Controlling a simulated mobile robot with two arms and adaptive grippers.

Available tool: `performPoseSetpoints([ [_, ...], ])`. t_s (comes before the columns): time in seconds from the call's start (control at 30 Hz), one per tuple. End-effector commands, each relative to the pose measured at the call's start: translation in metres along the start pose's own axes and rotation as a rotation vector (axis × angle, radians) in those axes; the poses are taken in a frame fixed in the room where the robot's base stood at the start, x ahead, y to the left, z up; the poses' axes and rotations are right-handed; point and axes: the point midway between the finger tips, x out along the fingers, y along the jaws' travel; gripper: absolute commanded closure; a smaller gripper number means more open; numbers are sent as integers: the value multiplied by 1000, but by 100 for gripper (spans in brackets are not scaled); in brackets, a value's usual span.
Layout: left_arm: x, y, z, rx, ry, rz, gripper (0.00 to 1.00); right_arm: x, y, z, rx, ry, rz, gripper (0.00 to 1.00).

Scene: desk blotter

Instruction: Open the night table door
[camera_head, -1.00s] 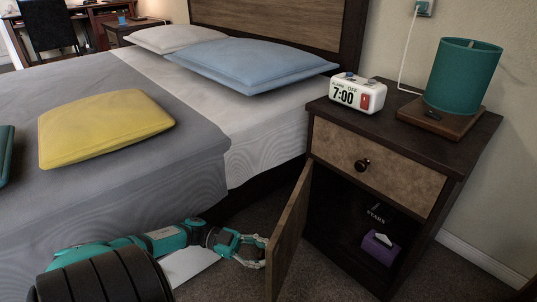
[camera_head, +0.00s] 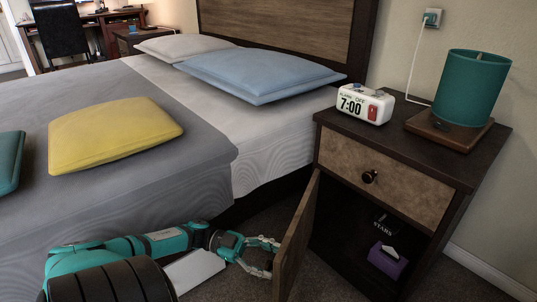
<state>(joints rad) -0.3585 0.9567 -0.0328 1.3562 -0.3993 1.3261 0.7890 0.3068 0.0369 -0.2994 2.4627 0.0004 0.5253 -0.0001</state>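The night table (camera_head: 440,158) stands right of the bed. Its lower door (camera_head: 297,240) is swung wide open toward the front left, and the compartment behind it is exposed. My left gripper (camera_head: 268,258) is low, on the outer left side of the door, with its fingertips at or against the door's face. Its fingers look spread apart, with nothing visible between them. The door's own handle is not visible. My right gripper is not in view.
Inside the compartment are a dark box (camera_head: 384,222) and a purple tissue box (camera_head: 388,260). An alarm clock (camera_head: 365,105) and a teal lamp (camera_head: 472,88) stand on top. The bed (camera_head: 200,178) bounds the space on the left.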

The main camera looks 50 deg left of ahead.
Motion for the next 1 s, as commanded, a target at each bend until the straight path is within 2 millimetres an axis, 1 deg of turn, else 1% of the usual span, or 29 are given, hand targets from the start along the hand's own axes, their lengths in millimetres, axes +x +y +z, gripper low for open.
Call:
performPoseSetpoints([
  [0.03,-1,-2,-11,0,-3,3,45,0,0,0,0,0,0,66],
  [0.1,0,-5,-25,-1,-2,5,45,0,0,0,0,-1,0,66],
  [0.2,-1,-10,-43,-2,-3,3,45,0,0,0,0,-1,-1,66],
  [0.3,-1,-14,-56,-2,-2,2,45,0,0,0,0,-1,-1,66],
  [0.4,0,-16,-64,-2,-2,0,45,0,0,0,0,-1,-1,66],
  [0.5,0,-18,-68,-2,-2,-1,45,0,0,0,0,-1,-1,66],
  [0.73,0,-19,-69,-2,-1,-2,45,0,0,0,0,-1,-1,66],
  [0.77,0,-18,-69,-2,-1,-2,48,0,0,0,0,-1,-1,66],
  [1.0,2,-17,-71,1,10,-5,79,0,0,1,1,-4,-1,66],
])
